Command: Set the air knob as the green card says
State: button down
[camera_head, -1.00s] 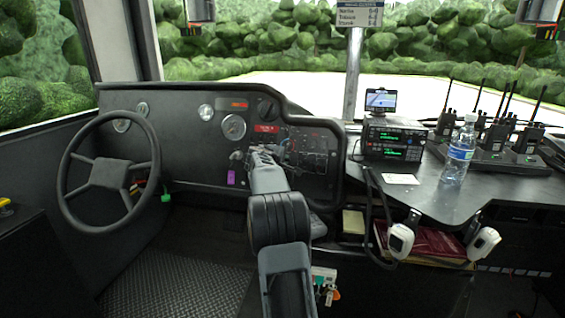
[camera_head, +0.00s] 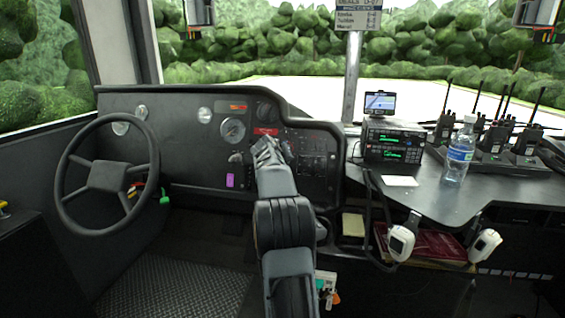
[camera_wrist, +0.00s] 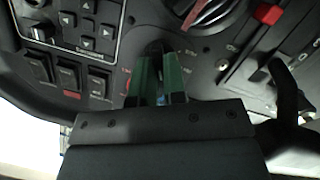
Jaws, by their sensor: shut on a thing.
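My gripper (camera_head: 266,146) is at the dashboard, to the right of the round gauge. In the wrist view the two green-padded fingers of my gripper (camera_wrist: 158,75) are closed around a small dark knob (camera_wrist: 157,47) on the panel. Most of the knob is hidden between the fingers. Small markings stand around it, too blurred to read. I cannot tell from its markings whether it is the air knob. No green card can be made out in either view.
A larger knob with a red line (camera_wrist: 207,10) sits close by in the wrist view. Rocker switches (camera_wrist: 70,77) are at left, a red-capped slider (camera_wrist: 268,14) and a dark lever (camera_wrist: 285,90) at right. The steering wheel (camera_head: 66,163) stands left of my arm.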

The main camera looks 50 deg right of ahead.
jog(key=m, duration=0.2)
jog(key=m+y, duration=0.1)
jog(key=m, duration=0.1)
jog(key=shift+s+d+f+t+b, duration=0.1)
jog(key=shift+s+t+b, duration=0.1)
jog(key=shift+t+b, duration=0.2)
jog(key=shift+s+d+m+t+y+b, duration=0.1)
jog(key=shift+m+t+y+b, duration=0.35)
jog(key=shift+m, duration=1.15)
jog(key=shift+m+h, duration=0.25)
jog(key=shift+m, duration=0.05)
jog(key=c, duration=1.2)
grip_release()
jog(key=p+v, duration=0.2)
jog(key=v, duration=1.2)
jog(key=shift+f, duration=0.1)
